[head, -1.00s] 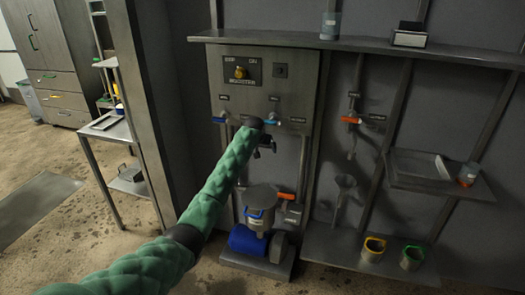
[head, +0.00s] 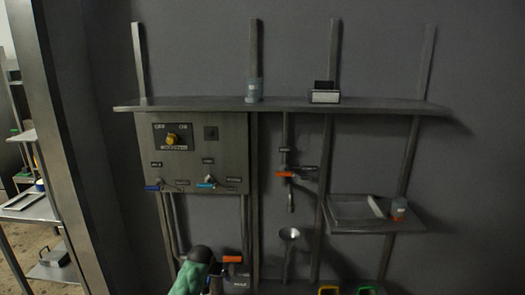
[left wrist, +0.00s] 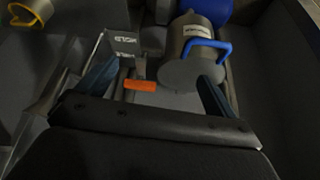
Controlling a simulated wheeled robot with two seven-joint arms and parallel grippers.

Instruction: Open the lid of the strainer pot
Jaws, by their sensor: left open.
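The strainer pot (left wrist: 182,35) shows in the left wrist view as a grey body with a blue handle (left wrist: 208,47) and a white label. A flat grey disc (left wrist: 190,75), which looks like its lid, faces the camera beside the handle. My left gripper (left wrist: 157,88) is open and empty. One dark blue finger is left of an orange lever, the other below the blue handle; I cannot tell whether it touches the disc. In the head view only the green end of my left arm shows at the bottom; the pot is not clearly seen there. My right gripper is not in view.
The orange lever (left wrist: 140,86) lies between the fingers, beside a labelled plate (left wrist: 121,42). A yellow-handled cup (left wrist: 28,14) is at the upper left. A control panel (head: 205,150) with blue valve handles, a wall shelf (head: 285,105) and a funnel (head: 289,234) are in the head view.

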